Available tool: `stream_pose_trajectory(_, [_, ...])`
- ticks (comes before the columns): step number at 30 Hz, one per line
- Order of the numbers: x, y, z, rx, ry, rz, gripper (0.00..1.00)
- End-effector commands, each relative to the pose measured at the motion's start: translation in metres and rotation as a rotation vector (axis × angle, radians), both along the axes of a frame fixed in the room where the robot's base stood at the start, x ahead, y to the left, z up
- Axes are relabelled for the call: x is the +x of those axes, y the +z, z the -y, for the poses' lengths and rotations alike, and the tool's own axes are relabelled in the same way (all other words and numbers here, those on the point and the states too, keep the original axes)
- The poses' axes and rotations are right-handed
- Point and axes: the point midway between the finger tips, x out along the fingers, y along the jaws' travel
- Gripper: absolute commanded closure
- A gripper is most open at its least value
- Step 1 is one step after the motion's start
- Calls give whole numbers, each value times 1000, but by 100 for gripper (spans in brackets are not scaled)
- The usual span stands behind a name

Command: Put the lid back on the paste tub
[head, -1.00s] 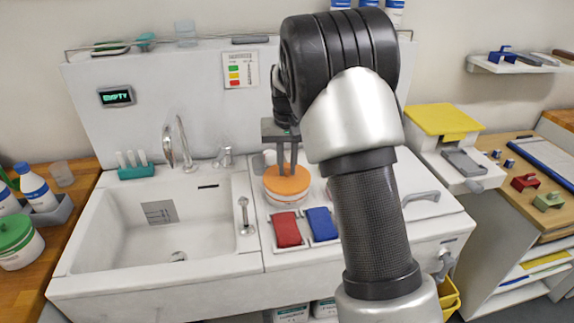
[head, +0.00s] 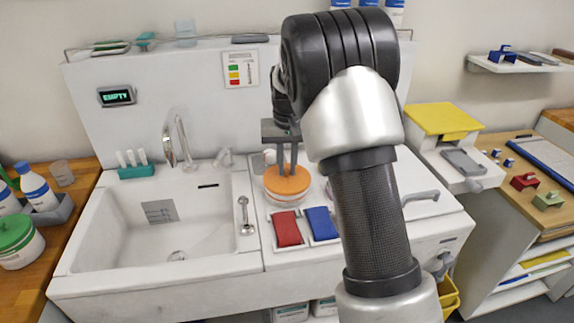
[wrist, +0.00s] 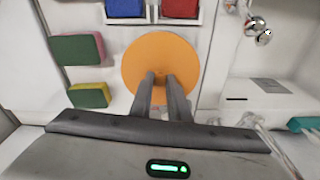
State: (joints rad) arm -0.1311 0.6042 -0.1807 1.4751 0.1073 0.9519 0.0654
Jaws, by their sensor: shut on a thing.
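The orange round lid (head: 287,180) is at the tub's mouth on the white counter right of the sink. The pale paste tub (head: 287,200) shows as a narrow band under the lid. I cannot tell whether the lid is fully seated or slightly above the rim. My gripper (head: 287,170) points down and is shut on the lid near its middle. In the wrist view the lid (wrist: 160,60) looks like a flat disc with my fingers (wrist: 162,78) at its centre; it hides the tub there.
A red cloth (head: 287,229) and a blue cloth (head: 322,223) lie in trays just in front. The sink (head: 160,225) is to the left. Two two-coloured sponges (wrist: 77,48) lie beside the lid in the wrist view. A green-lidded tub (head: 17,240) stands far left.

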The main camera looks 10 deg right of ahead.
Motion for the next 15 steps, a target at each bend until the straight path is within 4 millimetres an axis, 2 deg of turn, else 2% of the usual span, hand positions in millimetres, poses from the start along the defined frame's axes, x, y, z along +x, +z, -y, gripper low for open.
stream_pose_trajectory(9, [0,0,0,0,0,0,100])
stream_pose_trajectory(10, [0,0,0,0,0,0,81])
stream_pose_trajectory(13, [0,0,0,0,0,0,64])
stream_pose_trajectory(15, [0,0,0,0,0,0,62])
